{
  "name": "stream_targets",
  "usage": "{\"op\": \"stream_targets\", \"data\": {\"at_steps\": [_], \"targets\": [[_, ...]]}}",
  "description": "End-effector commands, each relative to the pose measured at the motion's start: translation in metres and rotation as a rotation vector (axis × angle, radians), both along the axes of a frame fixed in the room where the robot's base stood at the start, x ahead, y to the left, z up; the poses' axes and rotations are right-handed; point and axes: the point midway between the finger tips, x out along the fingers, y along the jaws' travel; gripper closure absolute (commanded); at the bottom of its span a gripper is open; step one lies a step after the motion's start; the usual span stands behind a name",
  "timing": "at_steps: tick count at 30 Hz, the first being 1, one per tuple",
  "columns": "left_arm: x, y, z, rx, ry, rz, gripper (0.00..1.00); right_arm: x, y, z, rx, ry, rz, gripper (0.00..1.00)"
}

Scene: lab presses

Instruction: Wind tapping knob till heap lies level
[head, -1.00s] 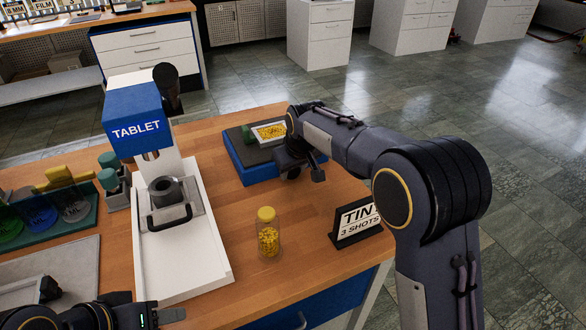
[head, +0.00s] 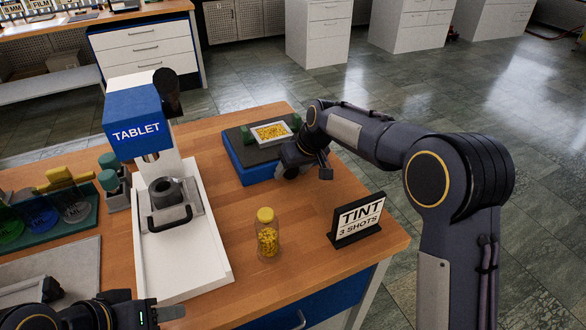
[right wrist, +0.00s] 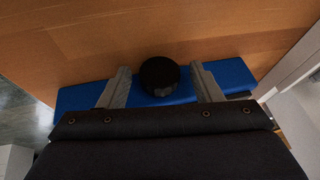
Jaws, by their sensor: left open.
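The tapping device (head: 246,170) has a blue base and dark top at the back of the bench. A pale tray (head: 290,126) on it holds a heap of yellow grains (head: 271,133); I cannot tell how level it lies. The dark round tapping knob (right wrist: 160,75) shows in the right wrist view, between the fingers of my right gripper (right wrist: 162,85). They are open, with a gap on each side of the knob. In the head view my right gripper (head: 308,168) is at the device's front right. My left gripper (head: 168,313) is open at the lower left, far from the device.
A white and blue tablet press (head: 183,255) stands left of the device. A yellow-capped jar (head: 267,240) and a TINT 3 SHOTS sign (head: 357,219) stand in front. Bench wood between jar and device is clear.

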Motion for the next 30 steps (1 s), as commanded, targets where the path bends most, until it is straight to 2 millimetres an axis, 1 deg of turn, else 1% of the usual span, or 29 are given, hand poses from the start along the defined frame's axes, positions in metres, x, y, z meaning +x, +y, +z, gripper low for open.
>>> {"op": "stream_targets", "data": {"at_steps": [4,7,15,19,24,30], "targets": [[0.000,0.000,0.000,0.000,0.000,0.000,0.53,0.000,0.000,0.001,0.000,-0.001,-0.001,0.41],[0.000,0.000,0.000,0.000,0.000,0.000,0.53,-0.001,-0.003,0.007,0.000,-0.002,-0.001,0.41],[0.000,0.000,0.002,0.000,0.000,0.000,0.53,-0.014,-0.017,0.048,0.001,-0.005,-0.001,0.41],[0.000,0.000,0.003,0.000,0.000,0.000,0.53,-0.019,-0.023,0.063,0.002,-0.002,-0.001,0.41],[0.000,0.000,0.003,0.000,0.000,0.000,0.53,-0.022,-0.026,0.070,0.000,-0.001,0.000,0.41],[0.000,0.000,0.003,0.000,0.000,0.000,0.53,-0.022,-0.026,0.070,0.000,0.000,0.000,0.41]]}}
